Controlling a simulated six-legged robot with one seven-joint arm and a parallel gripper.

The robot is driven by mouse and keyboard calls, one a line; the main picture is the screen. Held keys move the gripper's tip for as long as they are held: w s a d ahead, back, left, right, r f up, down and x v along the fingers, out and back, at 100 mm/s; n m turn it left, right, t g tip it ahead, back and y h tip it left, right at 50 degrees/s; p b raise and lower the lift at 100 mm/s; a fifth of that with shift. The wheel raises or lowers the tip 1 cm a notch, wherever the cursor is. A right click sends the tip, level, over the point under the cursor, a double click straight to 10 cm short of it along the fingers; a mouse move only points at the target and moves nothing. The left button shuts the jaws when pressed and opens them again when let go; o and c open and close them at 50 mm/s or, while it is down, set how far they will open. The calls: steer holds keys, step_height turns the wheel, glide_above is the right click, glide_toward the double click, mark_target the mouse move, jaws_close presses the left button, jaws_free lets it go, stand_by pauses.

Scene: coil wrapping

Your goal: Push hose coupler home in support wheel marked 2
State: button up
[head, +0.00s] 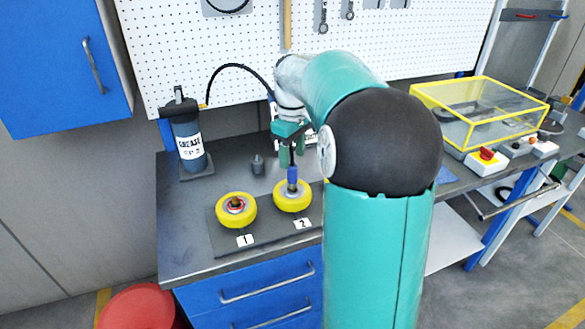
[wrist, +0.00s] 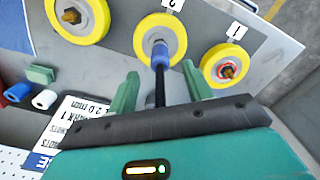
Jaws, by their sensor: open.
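The support wheel marked 2 (head: 283,200) is yellow with a grey hub and lies flat on a dark plate; it is at top centre in the wrist view (wrist: 142,38). The blue hose coupler (head: 292,178) stands upright at its hub, and it also shows in the wrist view (wrist: 160,55). I cannot tell how deep it sits. The black hose (wrist: 160,90) runs from the coupler back between my fingers. My gripper (wrist: 160,88) is open, with a finger on each side of the hose and gaps to both. In the head view my gripper (head: 291,157) is just above the coupler.
The wheel marked 1 (head: 224,213), with a red ring at its hub, lies left of wheel 2. A third yellow wheel (wrist: 97,20) shows in the wrist view. A grease canister (head: 188,135) stands at the back left. A yellow-framed clear box (head: 480,105) is at right.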

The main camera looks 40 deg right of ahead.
mark_target(292, 166)
step_height(292, 166, up, 7)
steer(key=shift+f, duration=0.15)
stand_by(0.4)
steer(key=s+a+r+m+t+h, duration=0.1)
steer(key=s+a, duration=0.3)
steer(key=a, duration=0.3)
steer(key=s+a+m+t, duration=0.1)
steer(key=s+a, duration=0.3)
steer(key=a, duration=0.4)
steer(key=s+a+f+m+t, duration=0.1)
steer(key=s+a+f, duration=0.2)
steer(key=s, duration=0.3)
steer(key=s+a+f+t+y, duration=0.1)
steer(key=s+a+f+t, duration=0.1)
steer(key=s+a, duration=0.4)
steer(key=shift+s+f+m+t, duration=0.3)
steer(key=shift+s+f+m, duration=0.1)
steer(key=shift+f, duration=0.4)
